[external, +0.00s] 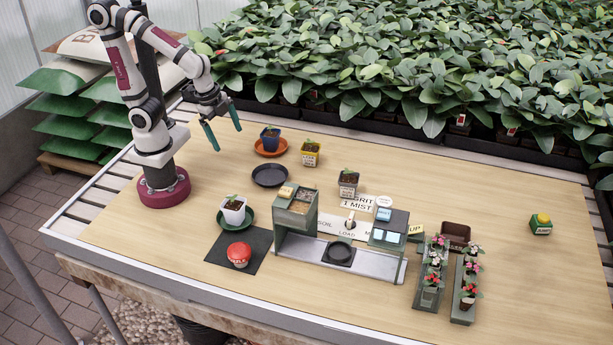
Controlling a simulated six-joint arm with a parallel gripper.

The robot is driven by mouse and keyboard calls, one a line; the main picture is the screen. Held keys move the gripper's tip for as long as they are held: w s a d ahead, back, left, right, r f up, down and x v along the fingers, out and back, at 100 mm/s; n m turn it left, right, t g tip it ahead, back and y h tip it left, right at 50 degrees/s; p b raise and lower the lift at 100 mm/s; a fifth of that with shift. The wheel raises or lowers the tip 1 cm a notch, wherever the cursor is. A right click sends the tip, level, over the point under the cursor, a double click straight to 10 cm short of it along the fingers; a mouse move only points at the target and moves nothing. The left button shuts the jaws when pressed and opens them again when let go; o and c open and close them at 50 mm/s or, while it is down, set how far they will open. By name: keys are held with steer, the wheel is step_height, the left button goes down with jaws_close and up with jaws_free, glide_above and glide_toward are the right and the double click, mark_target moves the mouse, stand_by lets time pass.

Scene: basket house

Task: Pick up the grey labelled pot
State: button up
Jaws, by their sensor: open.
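The grey labelled pot (348,187) stands upright near the middle of the table, behind the bench station. It holds dark soil and a small seedling, and a pale label is on its front. My gripper (227,139) is open and empty, with teal fingers pointing down. It is above the table's back left part, well to the left of the grey pot and apart from it.
A blue pot (268,141) on an orange saucer, a yellow labelled pot (310,158) and an empty dark saucer (270,176) lie between.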

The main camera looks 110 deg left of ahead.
steer(key=w+a+f+n+t, duration=0.1)
steer(key=w+a+f+t, duration=0.15)
steer(key=w, duration=0.45)
steer(key=w+a+f+t, duration=0.2)
steer(key=w+a+f, duration=0.15)
steer(key=w, duration=0.35)
steer(key=n+t+h, duration=0.2)
steer(key=n+t, duration=0.1)
steer(key=t, duration=0.4)
glide_toward(345, 181)
steer(key=shift+s+a+f+g, duration=0.15)
steer(key=shift+s+a+f, duration=0.1)
steer(key=shift+a, duration=0.3)
steer(key=shift+s+a+f+g, duration=0.1)
steer(key=shift+s+a+f, duration=0.2)
steer(key=shift+a, duration=0.25)
steer(key=x, duration=1)
steer(key=shift+w, duration=0.35)
steer(key=x, duration=0.5)
steer(key=shift+s+f, duration=0.1)
steer(key=shift+f, duration=0.1)
steer(key=shift+r, duration=0.1)
jaws_close()
